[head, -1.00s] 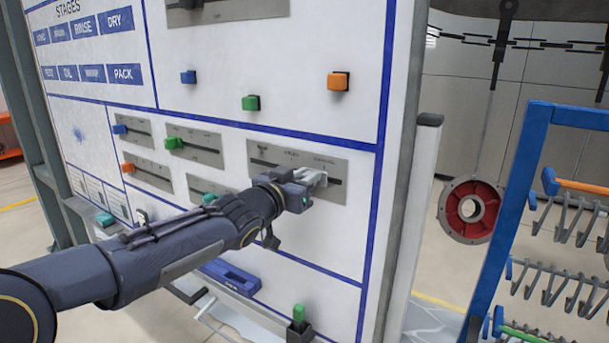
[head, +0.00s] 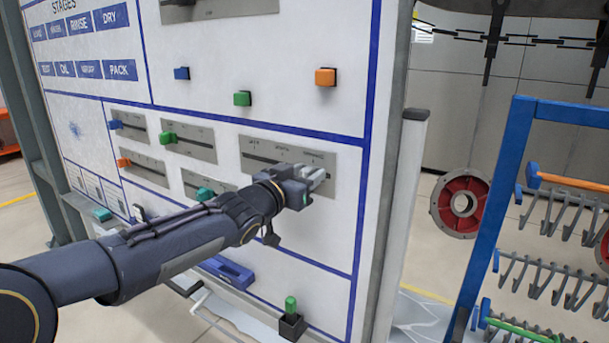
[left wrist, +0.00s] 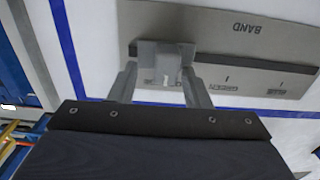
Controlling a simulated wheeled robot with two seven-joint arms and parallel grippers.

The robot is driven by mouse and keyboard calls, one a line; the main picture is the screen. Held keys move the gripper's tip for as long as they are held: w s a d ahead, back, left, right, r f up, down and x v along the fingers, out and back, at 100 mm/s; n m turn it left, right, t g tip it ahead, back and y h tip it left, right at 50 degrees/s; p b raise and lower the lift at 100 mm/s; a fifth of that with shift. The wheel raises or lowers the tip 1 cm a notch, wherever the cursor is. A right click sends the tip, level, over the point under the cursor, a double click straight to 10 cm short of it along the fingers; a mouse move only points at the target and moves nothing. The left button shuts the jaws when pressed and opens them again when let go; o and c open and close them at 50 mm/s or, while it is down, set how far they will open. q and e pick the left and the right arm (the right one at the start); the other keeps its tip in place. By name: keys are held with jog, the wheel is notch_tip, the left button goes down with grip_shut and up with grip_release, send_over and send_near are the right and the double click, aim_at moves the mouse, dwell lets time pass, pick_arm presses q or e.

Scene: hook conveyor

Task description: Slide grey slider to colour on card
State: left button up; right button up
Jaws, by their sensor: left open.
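The grey slider (left wrist: 163,57) is a small block on a dark slot in a grey plate (left wrist: 225,22) marked BAND. In the left wrist view it sits near the left end of the slot, and a label reading GREEN lies to its right, upside down. My left gripper (left wrist: 160,84) is open, with one finger on each side of the slider; I cannot tell if they touch it. In the head view my left gripper (head: 303,181) is at the right end of the plate (head: 265,150) and hides part of the slider. I cannot make out a card. My right gripper is out of view.
Smaller plates with blue, green (head: 168,138), orange and teal sliders are left of my gripper. Blue, green and orange (head: 325,77) knobs stick out above. A blue rack with hooks (head: 490,210) and a hanging red wheel (head: 462,203) are right of the panel.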

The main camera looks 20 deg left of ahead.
pick_arm(q)
jog(key=s+a, duration=0.1)
jog(key=s, duration=0.6)
jog(key=shift+s+p, duration=0.4)
jog(key=shift+p, duration=0.05)
